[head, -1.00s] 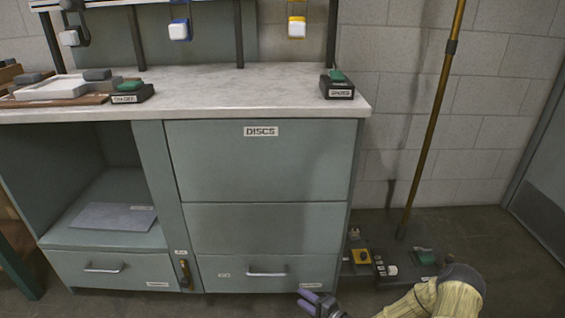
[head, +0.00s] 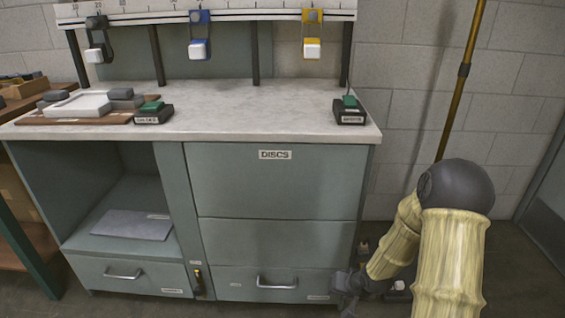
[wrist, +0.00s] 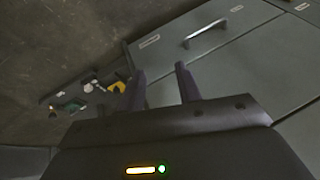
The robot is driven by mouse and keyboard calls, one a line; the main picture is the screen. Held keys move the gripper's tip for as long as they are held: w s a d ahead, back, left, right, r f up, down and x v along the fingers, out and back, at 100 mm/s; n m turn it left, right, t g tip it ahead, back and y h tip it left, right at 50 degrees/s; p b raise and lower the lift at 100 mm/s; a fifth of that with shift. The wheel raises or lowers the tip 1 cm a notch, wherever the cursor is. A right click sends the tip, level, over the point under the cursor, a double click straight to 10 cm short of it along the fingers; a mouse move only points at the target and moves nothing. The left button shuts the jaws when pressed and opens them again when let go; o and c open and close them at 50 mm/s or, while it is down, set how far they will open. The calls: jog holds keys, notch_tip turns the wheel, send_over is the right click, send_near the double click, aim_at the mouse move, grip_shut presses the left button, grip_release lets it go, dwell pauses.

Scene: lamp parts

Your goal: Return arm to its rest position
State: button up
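My arm (head: 448,255) shows at the lower right in the head view, its elbow raised in front of the brass pole. My gripper is low by the right end of the cabinet's bottom drawer, its tips hard to make out in the head view. In the wrist view my gripper (wrist: 161,90) has its two purple fingers apart, with nothing between them. The drawer front and its handle (wrist: 205,33) lie beyond the fingers.
The cabinet (head: 275,185) with a "DISCS" panel stands close to my gripper. Its worktop (head: 250,112) holds a white tray (head: 80,106) and labelled switch boxes. The brass pole (head: 462,80) stands behind my elbow. Small floor items (wrist: 75,100) lie beside the cabinet.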

jog(key=s+a+r+n+g+h+p, duration=0.1)
jog(key=s+r+p, duration=0.2)
jog(key=s+r, duration=0.65)
jog(key=s+r+n+g+h+p, duration=0.1)
jog(key=s+r+h+p, duration=0.15)
jog(key=s+r, duration=0.7)
jog(key=w+r+p, duration=0.3)
jog(key=r+p, duration=3.5)
jog(key=r, duration=0.3)
jog(key=shift+w+a+r+y, duration=0.15)
jog(key=shift+y, duration=0.3)
